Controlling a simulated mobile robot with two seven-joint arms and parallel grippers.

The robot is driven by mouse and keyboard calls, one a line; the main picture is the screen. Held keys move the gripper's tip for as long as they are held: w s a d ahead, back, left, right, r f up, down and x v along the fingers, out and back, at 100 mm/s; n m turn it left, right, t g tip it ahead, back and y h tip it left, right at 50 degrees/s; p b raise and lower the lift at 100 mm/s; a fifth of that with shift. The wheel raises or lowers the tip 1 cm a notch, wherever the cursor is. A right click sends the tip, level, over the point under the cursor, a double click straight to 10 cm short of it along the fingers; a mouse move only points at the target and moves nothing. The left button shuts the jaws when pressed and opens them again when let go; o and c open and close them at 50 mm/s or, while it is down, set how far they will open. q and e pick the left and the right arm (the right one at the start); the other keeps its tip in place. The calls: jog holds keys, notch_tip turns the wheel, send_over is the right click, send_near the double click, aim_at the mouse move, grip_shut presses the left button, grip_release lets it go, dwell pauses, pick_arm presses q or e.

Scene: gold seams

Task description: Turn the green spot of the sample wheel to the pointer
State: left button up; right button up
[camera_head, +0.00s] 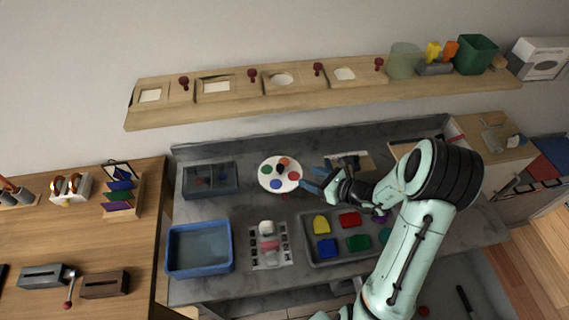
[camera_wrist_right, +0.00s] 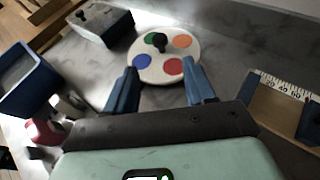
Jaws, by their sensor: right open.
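The sample wheel (camera_head: 268,181) is a white disc on the grey counter with green, orange, red and blue spots and a dark central knob (camera_head: 280,168). The green spot (camera_head: 267,170) is on its left side in the head view. In the right wrist view, the wheel (camera_wrist_right: 158,74) lies just beyond my fingers, with the green spot (camera_wrist_right: 150,38) at its far side, left of the knob. A small red mark (camera_head: 284,197) shows at its near edge; I cannot tell whether it is the pointer. My right gripper (camera_head: 311,180) is open and empty, right of the wheel. My left gripper is out of view.
A dark grey box (camera_head: 210,193) stands left of the wheel, with a blue tray (camera_head: 171,251) nearer. A grey tray (camera_head: 307,246) of coloured pieces lies in front of my right arm. A wooden shelf (camera_head: 200,114) runs behind. A scaled wooden block (camera_wrist_right: 268,109) is right of my fingers.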

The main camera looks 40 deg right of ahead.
aim_at(281, 167)
jog(key=p+x, duration=0.1)
jog(key=x, duration=1.1)
jog(key=shift+w+a+f, duration=0.1)
jog(key=shift+w+f, duration=0.05)
grip_shut()
